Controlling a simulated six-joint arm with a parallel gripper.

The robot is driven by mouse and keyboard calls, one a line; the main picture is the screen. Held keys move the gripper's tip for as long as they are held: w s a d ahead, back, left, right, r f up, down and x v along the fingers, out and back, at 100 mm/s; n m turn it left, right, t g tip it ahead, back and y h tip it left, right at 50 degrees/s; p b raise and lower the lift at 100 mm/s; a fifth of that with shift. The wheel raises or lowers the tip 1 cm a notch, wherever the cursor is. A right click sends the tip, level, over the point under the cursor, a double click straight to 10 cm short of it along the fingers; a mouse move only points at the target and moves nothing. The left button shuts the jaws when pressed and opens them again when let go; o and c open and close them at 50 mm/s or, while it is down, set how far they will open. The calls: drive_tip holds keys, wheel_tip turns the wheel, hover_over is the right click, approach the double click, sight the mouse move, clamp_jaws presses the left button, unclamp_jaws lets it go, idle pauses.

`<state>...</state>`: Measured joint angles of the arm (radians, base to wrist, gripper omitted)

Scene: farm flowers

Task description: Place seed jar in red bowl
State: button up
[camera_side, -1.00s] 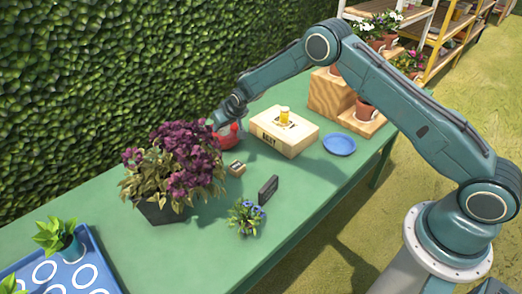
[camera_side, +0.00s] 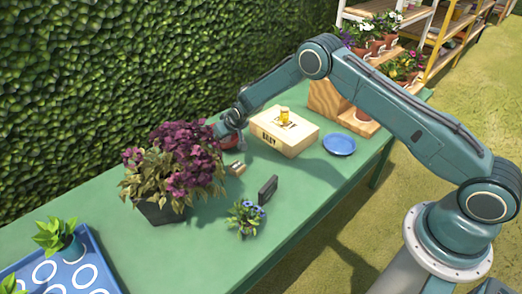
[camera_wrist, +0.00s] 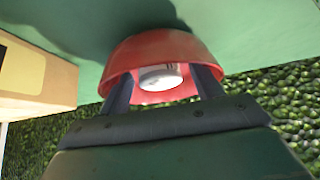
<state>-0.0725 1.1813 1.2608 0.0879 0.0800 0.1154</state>
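The red bowl (camera_side: 229,143) stands on the green table, left of the pale box and behind the purple plant; it also shows in the wrist view (camera_wrist: 122,58). A small jar with a pale round end (camera_wrist: 160,77) is inside the bowl in the wrist view; I take it to be the seed jar. My gripper (camera_wrist: 162,76) has its fingers spread on either side of this jar, with thin gaps showing, reaching into the bowl. In the side view my gripper (camera_side: 231,130) is right over the bowl and hides the jar.
The purple plant (camera_side: 180,165) crowds the front left.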

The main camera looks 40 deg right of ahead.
idle(0.3)
drive_tip(key=shift+r, duration=0.2)
drive_tip(key=v, duration=1.2)
idle(0.6)
drive_tip(key=d+v, duration=0.2)
drive_tip(key=v, duration=1.2)
drive_tip(key=s+d+v, duration=0.1)
drive_tip(key=d+v, duration=0.1)
drive_tip(key=v, duration=1.2)
drive_tip(key=s+r+n+g, duration=0.1)
drive_tip(key=s+r, duration=0.1)
drive_tip(key=s, duration=2.4)
drive_tip(key=shift+s+d+r+g+y, duration=0.3)
drive_tip(key=shift+s+d+r, duration=0.05)
drive_tip(key=shift+r, duration=0.05)
